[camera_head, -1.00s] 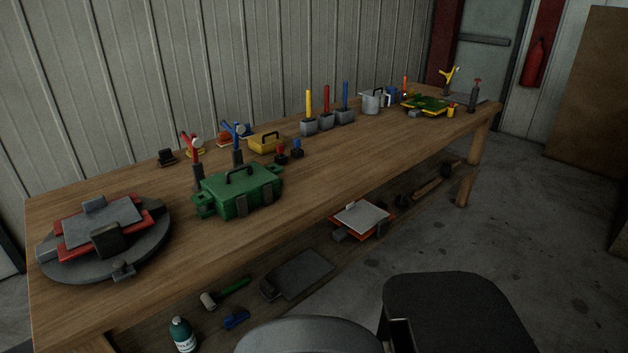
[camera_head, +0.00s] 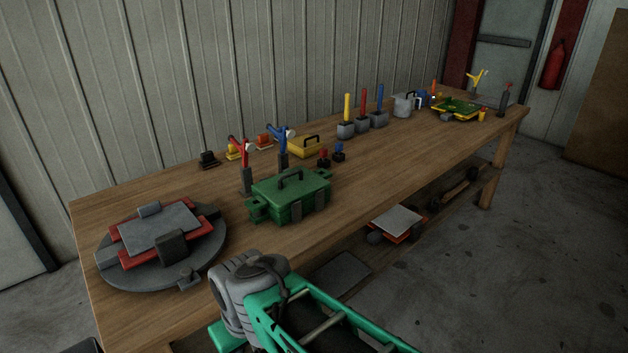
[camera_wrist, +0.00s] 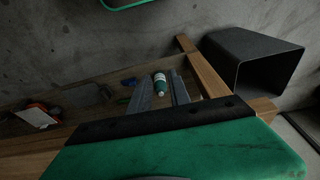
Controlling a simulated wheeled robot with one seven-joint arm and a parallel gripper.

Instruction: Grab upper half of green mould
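The green mould (camera_head: 290,198) stands closed on the wooden table, near its front edge. It is a box with a dark handle on its upper half (camera_head: 288,181) and grey clamps at its front. My arm is in front of the table in the head view, below the mould in the picture; my gripper's fingers cannot be made out there. The mould cannot be made out in the wrist view.
A round grey turntable (camera_head: 120,279) with a red and grey mould (camera_head: 165,232) is left of the green mould. Red (camera_head: 243,152) and blue (camera_head: 282,140) tools stand behind it. A yellow box (camera_head: 306,146) is further back. A bottle (camera_wrist: 161,84) shows low down beyond the fingers.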

